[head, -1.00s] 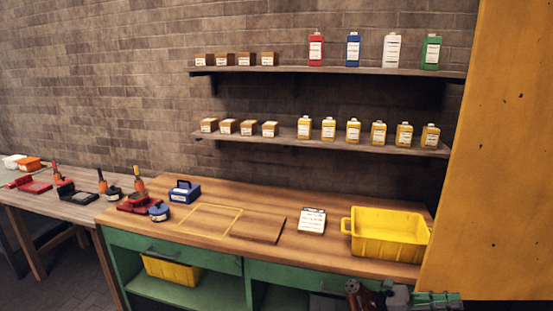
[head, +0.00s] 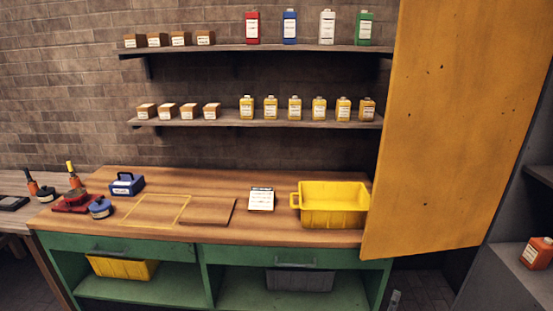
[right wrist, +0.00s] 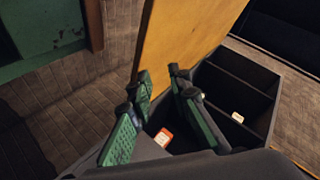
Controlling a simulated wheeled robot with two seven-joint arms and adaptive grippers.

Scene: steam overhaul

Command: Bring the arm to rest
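My right gripper (right wrist: 161,80) shows in the right wrist view with its two green-padded fingers apart and nothing between them. It is in front of the yellow-orange door panel (right wrist: 180,35) and the dark shelf unit (right wrist: 245,82). In the head view only a small grey piece at the bottom edge, right of the green bench, may belong to my right arm. My left gripper is not in view.
The workbench (head: 225,238) holds a yellow bin (head: 335,218), a white card (head: 261,199), a wooden board (head: 208,211) and a blue box (head: 127,184). An orange container (head: 537,252) stands in the shelf unit. The yellow-orange panel (head: 450,120) juts out at the right.

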